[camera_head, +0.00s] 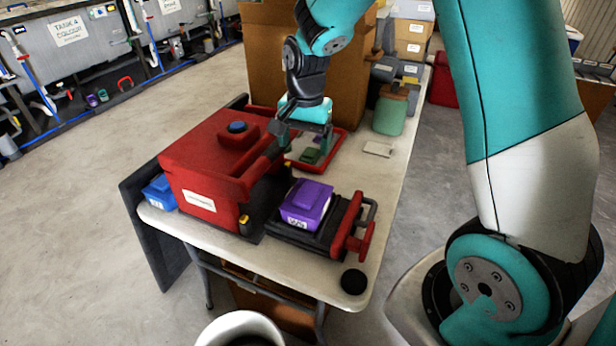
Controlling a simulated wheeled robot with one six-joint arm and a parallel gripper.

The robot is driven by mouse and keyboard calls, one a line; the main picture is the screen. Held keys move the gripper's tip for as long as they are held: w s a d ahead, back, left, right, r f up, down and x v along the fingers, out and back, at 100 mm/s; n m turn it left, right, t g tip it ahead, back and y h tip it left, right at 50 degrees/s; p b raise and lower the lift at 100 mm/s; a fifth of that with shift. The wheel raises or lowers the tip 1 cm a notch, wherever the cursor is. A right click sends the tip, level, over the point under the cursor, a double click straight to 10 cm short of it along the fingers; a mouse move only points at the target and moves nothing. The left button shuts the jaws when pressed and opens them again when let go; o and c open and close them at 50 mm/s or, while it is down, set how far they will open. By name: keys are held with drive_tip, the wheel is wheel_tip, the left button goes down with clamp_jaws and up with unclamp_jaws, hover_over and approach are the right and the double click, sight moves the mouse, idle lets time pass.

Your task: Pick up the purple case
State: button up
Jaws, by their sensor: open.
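The purple case (307,203) has a raised lid block and a white label on its front. It sits on a black tray (289,232) with a red handle frame, in front of a red machine near the table's front edge. My gripper (291,158) hangs beyond the purple case, up and slightly left of it in the picture, over or beside the red-rimmed tray. It is apart from the case. Its jaws are open, and the fingertips are partly hidden by the dark parts of the red machine.
The red machine (200,165) with a blue button stands left of the case. A red-rimmed tray (338,148) holds a green item. A blue box (160,192), a green jar (390,113), a cardboard box (320,60) and a black round knob (353,282) are also on the table.

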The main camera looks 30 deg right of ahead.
drive_tip(key=d+r+m+p, duration=0.1)
drive_tip(key=d+r, duration=0.1)
drive_tip(key=p, duration=0.3)
hover_over(307, 193)
drive_tip(key=f, duration=1.2)
drive_tip(key=shift+s+d+f, duration=0.1)
drive_tip(key=shift+s+f, duration=0.1)
drive_tip(key=shift+f, duration=0.2)
drive_tip(key=shift+w+f+p, duration=0.15)
drive_tip(key=shift+f+p, duration=0.2)
drive_tip(key=shift+f, duration=1)
drive_tip(key=shift+w+f+p, duration=0.1)
drive_tip(key=shift+f+p, duration=0.25)
drive_tip(key=shift+f, duration=0.95)
drive_tip(key=shift+c, duration=0.5)
drive_tip(key=c, duration=1.2)
drive_tip(key=shift+c, duration=0.2)
drive_tip(key=shift+r, duration=0.15)
